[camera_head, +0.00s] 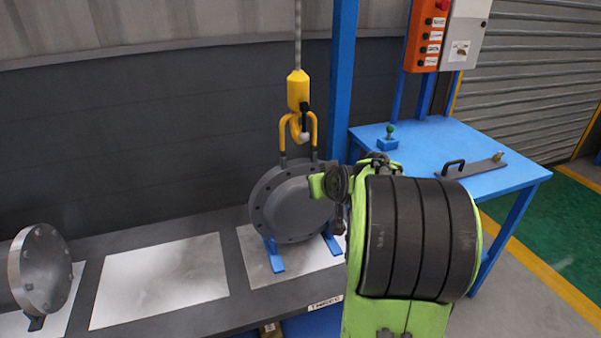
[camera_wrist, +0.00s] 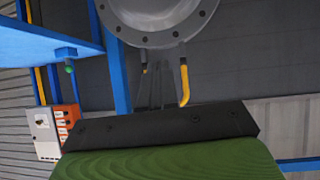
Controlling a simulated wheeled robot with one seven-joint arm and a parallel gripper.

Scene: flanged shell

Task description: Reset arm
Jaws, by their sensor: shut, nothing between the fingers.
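My arm fills the right middle of the head view, its green and black links in front of the blue table and the right edge of the flanged shell. My gripper (camera_wrist: 160,127) shows at the bottom of the wrist view as a dark bar over a green part; it is shut with nothing in it. A grey round flanged shell (camera_head: 285,207) stands upright on blue supports on the bench. It also shows at the top of the upside-down wrist view (camera_wrist: 160,38), apart from my gripper. A yellow hoist hook (camera_head: 297,92) hangs above the shell at its yellow lifting handles (camera_head: 313,132).
Another flanged part (camera_head: 42,268) stands at the bench's left end. A bare light plate (camera_head: 160,280) lies between. The blue table (camera_head: 430,150) at right holds a green-knobbed blue block (camera_head: 388,140) and a dark handled plate (camera_head: 472,168). A blue post (camera_head: 342,80) rises behind the shell.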

